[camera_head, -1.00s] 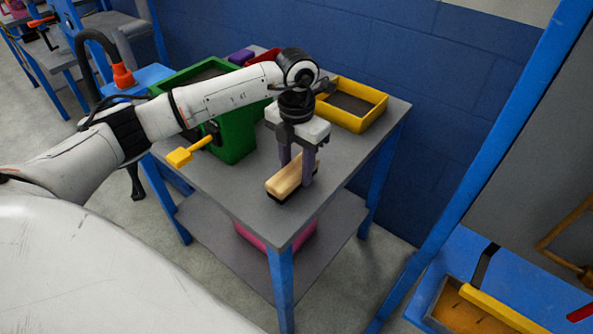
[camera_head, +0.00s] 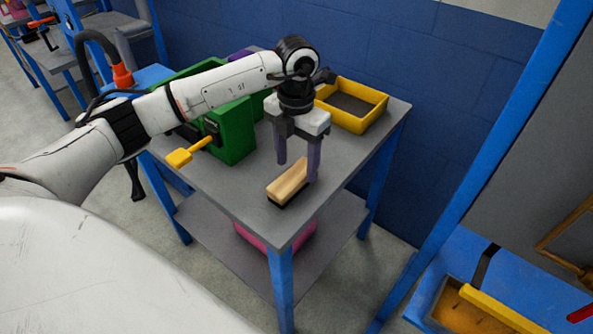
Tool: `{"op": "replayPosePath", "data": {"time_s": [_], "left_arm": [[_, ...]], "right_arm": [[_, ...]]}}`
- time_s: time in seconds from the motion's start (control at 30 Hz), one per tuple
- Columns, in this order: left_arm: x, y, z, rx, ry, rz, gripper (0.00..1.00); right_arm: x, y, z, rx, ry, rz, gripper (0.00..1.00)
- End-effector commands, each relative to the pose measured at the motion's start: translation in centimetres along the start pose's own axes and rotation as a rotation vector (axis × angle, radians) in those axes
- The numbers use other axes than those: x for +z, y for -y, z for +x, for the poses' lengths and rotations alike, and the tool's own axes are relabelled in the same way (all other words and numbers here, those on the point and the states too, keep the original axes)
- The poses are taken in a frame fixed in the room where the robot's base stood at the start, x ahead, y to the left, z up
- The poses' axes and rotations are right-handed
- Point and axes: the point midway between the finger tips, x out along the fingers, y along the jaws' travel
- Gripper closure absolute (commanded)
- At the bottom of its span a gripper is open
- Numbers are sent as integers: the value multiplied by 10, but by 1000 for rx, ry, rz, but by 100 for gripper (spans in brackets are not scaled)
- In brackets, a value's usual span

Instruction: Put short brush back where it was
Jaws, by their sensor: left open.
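The short brush (camera_head: 288,182) has a light wooden back and dark bristles underneath. It lies on the grey table (camera_head: 238,193) near its front right part, bristles down. My left gripper (camera_head: 298,172) is open, with its two purple-grey fingers pointing down. One finger is just behind the brush and to the left of its far end; the other is at its right side, overlapping its far end in the picture. I cannot tell whether that finger touches it. My right gripper is not in view.
A green bin (camera_head: 236,135) with a yellow-handled tool (camera_head: 190,152) beside it stands at the table's left. A yellow tray (camera_head: 375,118) sits at the back right. A pink bin (camera_head: 262,240) is on the lower shelf. A blue frame (camera_head: 480,165) rises at the right.

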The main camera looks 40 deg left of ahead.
Motion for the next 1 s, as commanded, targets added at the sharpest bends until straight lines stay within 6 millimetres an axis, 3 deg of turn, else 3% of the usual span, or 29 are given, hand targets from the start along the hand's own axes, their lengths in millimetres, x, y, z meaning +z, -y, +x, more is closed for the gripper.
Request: {"op": "replayPosePath", "data": {"time_s": [0.2, 0.4, 1.0], "left_arm": [[1, 0, -49, 0, 5, 0, 43], [1, 0, -76, 0, 2, -1, 43], [0, 0, -84, 0, 0, 0, 43]], "right_arm": [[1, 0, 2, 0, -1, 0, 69], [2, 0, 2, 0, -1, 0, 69], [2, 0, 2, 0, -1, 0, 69]]}}
